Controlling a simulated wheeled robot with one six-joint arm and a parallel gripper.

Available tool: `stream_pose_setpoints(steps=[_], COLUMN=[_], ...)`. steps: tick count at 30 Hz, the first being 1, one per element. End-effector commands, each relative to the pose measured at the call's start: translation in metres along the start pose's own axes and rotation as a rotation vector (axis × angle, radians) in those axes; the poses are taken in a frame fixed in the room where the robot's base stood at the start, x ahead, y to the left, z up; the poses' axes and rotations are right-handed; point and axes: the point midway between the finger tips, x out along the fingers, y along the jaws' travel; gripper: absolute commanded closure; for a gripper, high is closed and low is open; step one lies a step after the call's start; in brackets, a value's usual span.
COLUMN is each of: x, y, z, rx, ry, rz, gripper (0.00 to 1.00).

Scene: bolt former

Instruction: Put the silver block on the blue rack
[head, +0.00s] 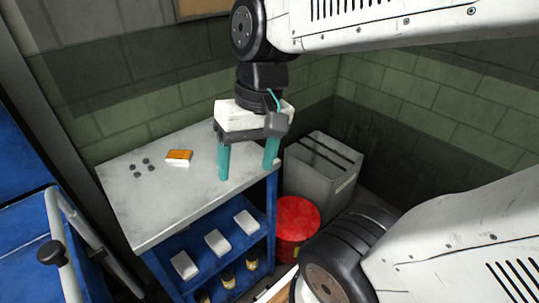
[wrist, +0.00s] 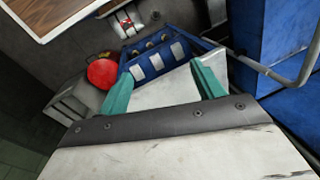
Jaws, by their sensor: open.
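The blue rack (head: 268,210) has a pale grey top and a blue shelf below; it also shows in the wrist view (wrist: 208,42). Three pale, silvery-white blocks (head: 217,242) lie in a row on that shelf, and they show in the wrist view (wrist: 156,62). I cannot tell which block, if any, is the silver block. My gripper (head: 247,172) is open and points down near the right end of the top. Its teal fingers are apart, with nothing visible between them; they also show in the wrist view (wrist: 162,72).
An orange-topped box (head: 179,156) and several small dark discs (head: 144,161) lie on the grey top. Small yellow-labelled jars (head: 228,279) stand below the blocks. A red drum (head: 296,225) and a grey bin (head: 322,170) stand to the right. A cart handle (head: 70,245) is at left.

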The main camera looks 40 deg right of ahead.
Motion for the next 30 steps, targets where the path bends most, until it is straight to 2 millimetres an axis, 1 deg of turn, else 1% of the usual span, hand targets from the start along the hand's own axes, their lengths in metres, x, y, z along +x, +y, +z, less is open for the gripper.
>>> stream_pose_setpoints(steps=[1, 3, 5, 9, 30], x=[-0.005, -0.01, -0.013, -0.016, -0.016], y=[0.007, 0.017, 0.023, 0.028, 0.029], z=[0.009, 0.017, 0.021, 0.026, 0.025], rx=[-0.064, -0.13, -0.169, -0.21, -0.21], ry=[0.028, 0.054, 0.07, 0.085, 0.085], rz=[0.048, 0.107, 0.144, 0.186, 0.188], gripper=[0.33, 0.33, 0.33, 0.33, 0.33])
